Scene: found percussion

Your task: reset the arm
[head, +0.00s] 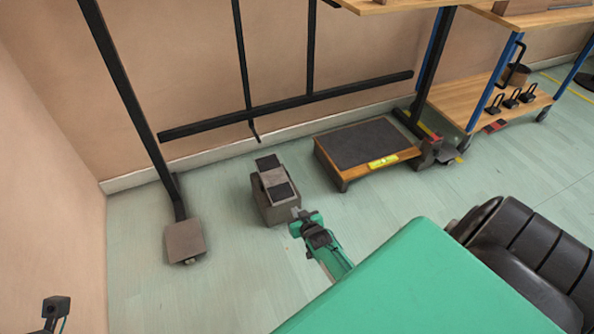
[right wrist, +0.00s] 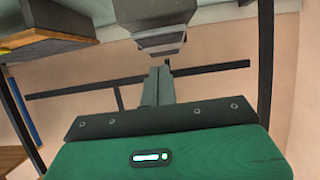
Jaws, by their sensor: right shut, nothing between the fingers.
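My right arm, green with a dark wrist, reaches up from the lower middle of the head view. Its gripper (head: 297,214) is shut and empty, close to the lower right side of a grey block (head: 280,211) with two dark pads on top. Whether they touch is unclear. In the right wrist view, the shut fingers (right wrist: 158,86) point toward a grey body (right wrist: 163,14) at the top edge, which seems to be the same block.
A low wooden step (head: 346,174) with a dark mat stands right of the block. A post with a square foot (head: 185,241) stands left. A wooden shelf (head: 458,99) is at upper right. Floor between is clear.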

